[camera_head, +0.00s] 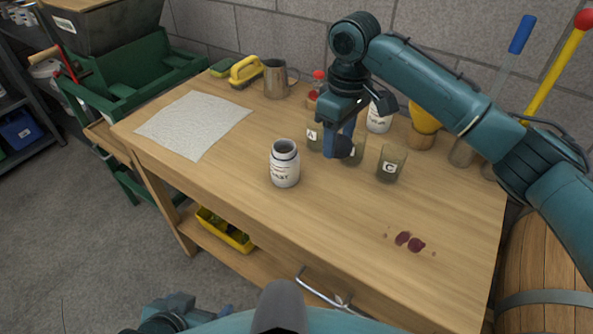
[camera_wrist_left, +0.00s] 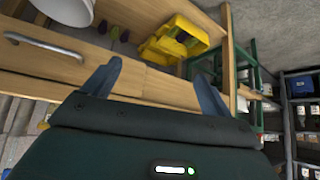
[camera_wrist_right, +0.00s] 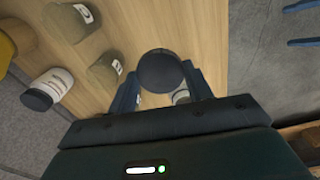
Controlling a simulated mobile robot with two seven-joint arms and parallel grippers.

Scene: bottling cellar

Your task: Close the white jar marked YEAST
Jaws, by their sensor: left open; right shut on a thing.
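The white jar marked YEAST (camera_head: 285,168) stands upright on the wooden table with its mouth open and uncovered. My right gripper (camera_head: 343,140) is shut on a round dark lid (camera_head: 343,148), held above the table to the right of the jar. In the right wrist view the lid (camera_wrist_right: 163,71) sits between the fingertips, and a white object, partly hidden, shows behind it. My left gripper (camera_wrist_left: 158,85) is open and empty, low in front of the table; in the head view only part of it shows at the bottom.
Glasses A (camera_head: 314,137) and C (camera_head: 391,164) stand near my right gripper, with another glass partly hidden between them. A second white jar (camera_head: 379,120) is behind. A white cloth (camera_head: 193,124) lies left. Dark red spots (camera_head: 409,241) mark the right front. The table's front middle is clear.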

